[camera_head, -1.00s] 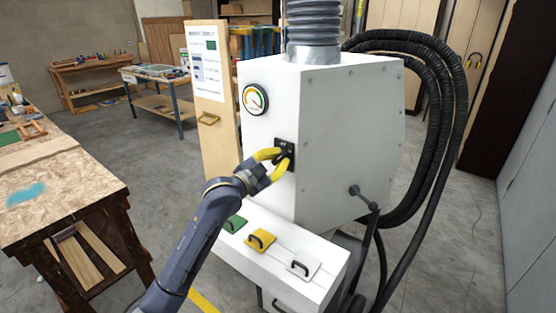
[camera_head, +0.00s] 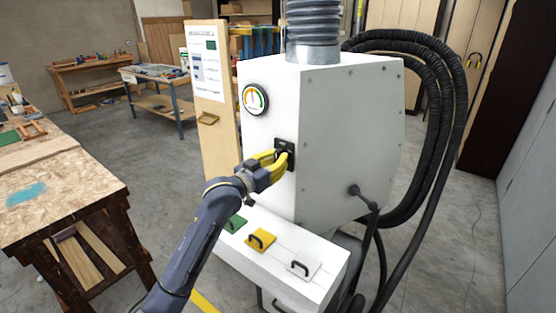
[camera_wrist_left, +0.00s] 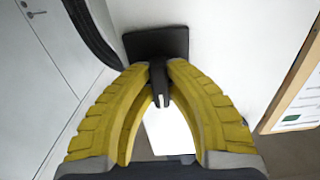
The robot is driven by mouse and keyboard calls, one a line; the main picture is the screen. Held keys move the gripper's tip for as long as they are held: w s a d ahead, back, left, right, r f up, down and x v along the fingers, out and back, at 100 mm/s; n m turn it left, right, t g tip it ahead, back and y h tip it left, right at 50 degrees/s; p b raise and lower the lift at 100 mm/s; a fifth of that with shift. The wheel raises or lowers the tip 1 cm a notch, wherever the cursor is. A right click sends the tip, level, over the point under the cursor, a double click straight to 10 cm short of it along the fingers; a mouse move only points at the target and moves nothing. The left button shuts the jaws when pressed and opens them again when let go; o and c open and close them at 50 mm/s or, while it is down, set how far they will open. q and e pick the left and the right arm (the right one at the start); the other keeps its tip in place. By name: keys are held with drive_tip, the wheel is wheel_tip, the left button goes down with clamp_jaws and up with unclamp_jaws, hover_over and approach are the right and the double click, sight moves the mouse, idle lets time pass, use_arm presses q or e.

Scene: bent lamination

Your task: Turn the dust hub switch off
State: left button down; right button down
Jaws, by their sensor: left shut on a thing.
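The white dust hub (camera_head: 320,130) stands in the middle of the head view. Its black switch plate (camera_head: 284,144) is on the front face, below and right of the round gauge (camera_head: 255,99). My left gripper (camera_head: 282,160) is at the switch, and its yellow fingers cover part of the plate. In the left wrist view, the fingers close from both sides on the dark switch lever (camera_wrist_left: 159,85), which stands out from the black switch plate (camera_wrist_left: 158,43). My right gripper is not in view.
Black hoses (camera_head: 455,120) loop at the right. A wooden workbench (camera_head: 60,175) stands at the left. A wooden panel (camera_head: 209,110) stands beside the hub.

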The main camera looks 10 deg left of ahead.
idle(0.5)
use_arm(q)
drive_tip(key=c, duration=1.4)
unclamp_jaws()
drive_tip(key=shift+o, duration=0.2)
drive_tip(key=v, duration=1.2)
